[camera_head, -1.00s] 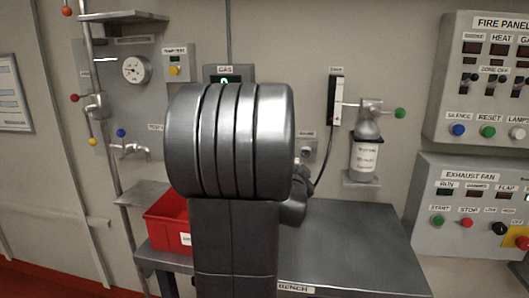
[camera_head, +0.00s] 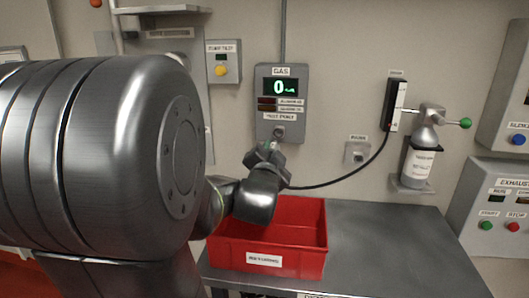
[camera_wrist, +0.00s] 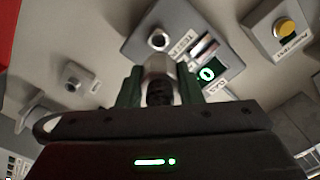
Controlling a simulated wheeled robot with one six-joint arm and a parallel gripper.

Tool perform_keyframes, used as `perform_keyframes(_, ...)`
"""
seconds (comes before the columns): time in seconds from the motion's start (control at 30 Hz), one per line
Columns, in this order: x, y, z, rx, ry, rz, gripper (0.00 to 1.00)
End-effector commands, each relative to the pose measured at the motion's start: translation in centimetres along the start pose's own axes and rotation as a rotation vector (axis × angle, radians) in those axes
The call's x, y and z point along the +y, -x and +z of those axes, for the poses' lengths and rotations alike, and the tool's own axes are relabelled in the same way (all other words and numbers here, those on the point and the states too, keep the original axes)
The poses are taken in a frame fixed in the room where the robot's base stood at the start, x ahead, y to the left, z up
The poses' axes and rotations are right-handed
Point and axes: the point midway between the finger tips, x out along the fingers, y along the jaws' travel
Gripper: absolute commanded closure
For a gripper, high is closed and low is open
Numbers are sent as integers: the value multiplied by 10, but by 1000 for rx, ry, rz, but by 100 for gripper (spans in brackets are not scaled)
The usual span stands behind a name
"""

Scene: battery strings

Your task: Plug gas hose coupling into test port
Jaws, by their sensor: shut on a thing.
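The gas panel (camera_head: 264,109) hangs on the wall with a lit green 0 on its display. Its test port (camera_head: 278,132) is a round socket at the panel's lower edge. My gripper (camera_head: 268,152) is just below the port. In the wrist view, its green-padded fingers are shut on the metallic hose coupling (camera_wrist: 158,70). The test port (camera_wrist: 158,40) shows just beyond the coupling there. They look close and roughly lined up, with the coupling seemingly short of the port. The black hose (camera_head: 345,178) runs from my gripper to the flow meter (camera_head: 396,108).
A red bin (camera_head: 268,259) stands on the grey bench (camera_head: 395,250) below my gripper. A small wall socket (camera_head: 357,153) and a gas bottle (camera_head: 420,166) are to the right. A yellow-button box (camera_head: 223,62) is left of the panel. The bench's right side is clear.

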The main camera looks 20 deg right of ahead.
Motion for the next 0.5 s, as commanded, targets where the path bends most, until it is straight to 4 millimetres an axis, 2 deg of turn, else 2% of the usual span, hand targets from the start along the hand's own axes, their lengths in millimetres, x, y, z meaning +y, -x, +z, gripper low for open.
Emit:
perform_keyframes(0.43,2,0,2,1,-1,-2,95)
perform_keyframes(0.5,1,-5,1,1,0,0,95)
